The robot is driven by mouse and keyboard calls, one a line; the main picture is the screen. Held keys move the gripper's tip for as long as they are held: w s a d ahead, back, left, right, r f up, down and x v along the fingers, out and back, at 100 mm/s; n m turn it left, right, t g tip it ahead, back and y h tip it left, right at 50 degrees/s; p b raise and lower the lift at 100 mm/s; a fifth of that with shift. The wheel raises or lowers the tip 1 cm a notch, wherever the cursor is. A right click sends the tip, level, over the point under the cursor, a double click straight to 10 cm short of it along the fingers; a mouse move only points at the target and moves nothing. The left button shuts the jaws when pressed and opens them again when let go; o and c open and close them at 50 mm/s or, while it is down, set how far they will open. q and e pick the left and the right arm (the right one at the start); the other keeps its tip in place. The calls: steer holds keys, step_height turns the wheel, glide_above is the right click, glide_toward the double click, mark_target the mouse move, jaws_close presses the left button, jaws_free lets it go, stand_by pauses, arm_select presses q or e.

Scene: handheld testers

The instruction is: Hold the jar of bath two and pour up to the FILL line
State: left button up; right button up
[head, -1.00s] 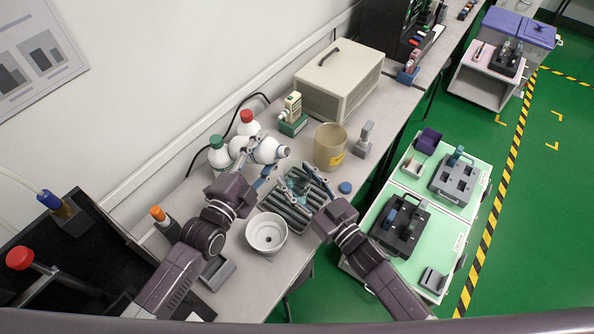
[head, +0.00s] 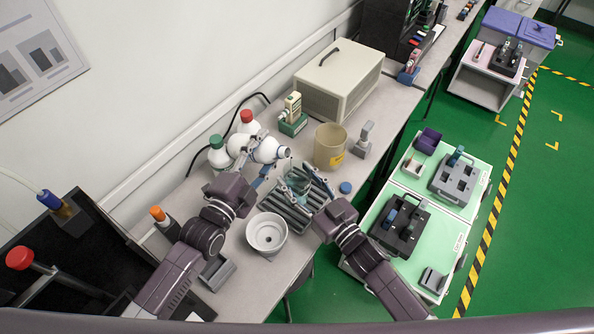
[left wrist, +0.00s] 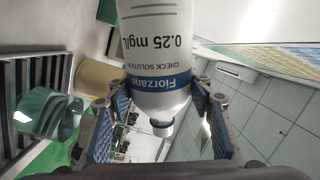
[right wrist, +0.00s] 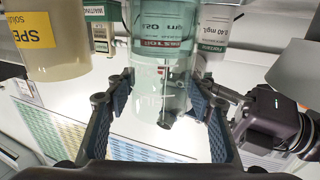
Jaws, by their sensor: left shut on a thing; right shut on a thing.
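My left gripper (head: 262,160) is shut on a white bottle (head: 270,149), held tilted above the bench. In the left wrist view the bottle (left wrist: 158,50) reads 0.25 mg/L check solution, with a blue band and a bare, narrow nozzle. My right gripper (head: 312,176) is shut on a clear greenish glass jar (head: 298,183) above a grey slatted rack (head: 283,212). The jar (right wrist: 160,95) shows faint FILL lettering in the right wrist view; I cannot tell its liquid level. The nozzle is apart from the jar, and no stream shows.
A red-capped bottle (head: 248,124) and a green-capped bottle (head: 217,155) stand behind my left gripper. A beige beaker (head: 330,147) stands right of the jar, near a blue cap (head: 345,187). A white funnel-like bowl (head: 267,234) sits at the bench's front. A large beige case (head: 338,82) stands behind.

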mark_target(273, 146)
arm_select(q)
steer(key=shift+r+m, duration=0.5)
steer(key=shift+m, duration=0.7)
stand_by(1.1)
stand_by(0.5)
steer(key=n, duration=0.1)
steer(key=f+n, duration=0.1)
steer(key=n, duration=0.1)
steer(key=shift+d, duration=0.1)
steer(key=r+n, duration=0.1)
steer(key=n, duration=0.1)
steer(key=d+r+n, duration=0.1)
steer(key=n, duration=0.1)
steer(key=s+d+r+n, duration=0.1)
steer(key=r, duration=0.1)
steer(key=shift+s+n, duration=0.1)
steer(key=shift+n, duration=0.3)
steer(key=r+n, duration=0.1)
steer(key=d+r+n, duration=0.1)
steer(key=n, duration=0.1)
steer(key=s+d+r+n, duration=0.1)
steer(key=n, duration=0.1)
steer(key=shift+r+g, duration=0.3)
steer(key=shift+r, duration=0.1)
steer(key=shift+a+r, duration=0.1)
steer(key=shift+r, duration=2.35)
